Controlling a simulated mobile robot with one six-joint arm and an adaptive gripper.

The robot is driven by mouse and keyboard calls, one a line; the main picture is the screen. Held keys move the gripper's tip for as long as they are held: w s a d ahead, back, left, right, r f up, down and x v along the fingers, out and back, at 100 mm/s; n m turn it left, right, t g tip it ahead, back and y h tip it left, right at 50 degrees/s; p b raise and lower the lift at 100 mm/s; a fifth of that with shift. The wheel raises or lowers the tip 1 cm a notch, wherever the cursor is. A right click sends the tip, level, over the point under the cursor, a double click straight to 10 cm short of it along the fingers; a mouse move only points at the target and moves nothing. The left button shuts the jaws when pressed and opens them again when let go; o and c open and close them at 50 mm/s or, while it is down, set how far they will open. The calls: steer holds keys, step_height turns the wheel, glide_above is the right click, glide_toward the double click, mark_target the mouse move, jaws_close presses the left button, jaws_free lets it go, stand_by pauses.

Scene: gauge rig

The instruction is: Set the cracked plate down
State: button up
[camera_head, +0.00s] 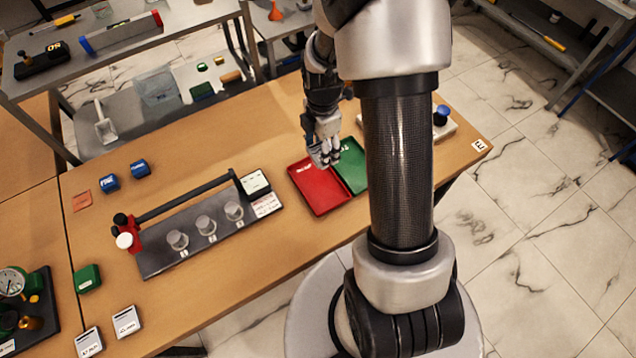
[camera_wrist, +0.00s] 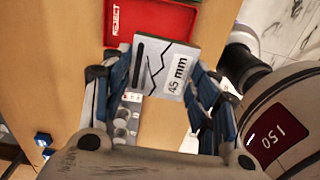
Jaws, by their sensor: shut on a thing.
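The cracked plate (camera_wrist: 165,66) is a grey square block with a jagged black line and a "45 mm" label. My gripper (camera_wrist: 162,88) is shut on it, with a finger on either side. In the head view my gripper (camera_head: 326,135) is near the far edge of the red tray, and the plate (camera_head: 320,157) shows partly under the fingers. Its height above the tray is unclear. The red tray (camera_head: 320,193) is marked REJECT in the wrist view (camera_wrist: 150,32). A green tray (camera_head: 353,167) stands against its right side.
Left of the trays is the gauge rig (camera_head: 160,262) with a long dark bar, several grey pegs and a small plate (camera_head: 255,183) at its right end. Blue pieces (camera_head: 110,183), a green block (camera_head: 87,278) and two labelled plates (camera_head: 126,321) lie further left. Open wood lies behind the rig.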

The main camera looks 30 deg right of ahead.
mark_target(322, 192)
steer(key=shift+s+d+f, duration=0.1)
steer(key=shift+f, duration=0.3)
step_height(322, 192, down, 19)
steer(key=b, duration=0.5)
steer(key=shift+f, duration=0.15)
steer(key=shift+f, duration=0.1)
steer(key=shift+f+b, duration=0.15)
steer(key=shift+b, duration=0.25)
steer(key=o, duration=1.2)
steer(key=shift+c, duration=0.2)
steer(key=shift+r, duration=0.2)
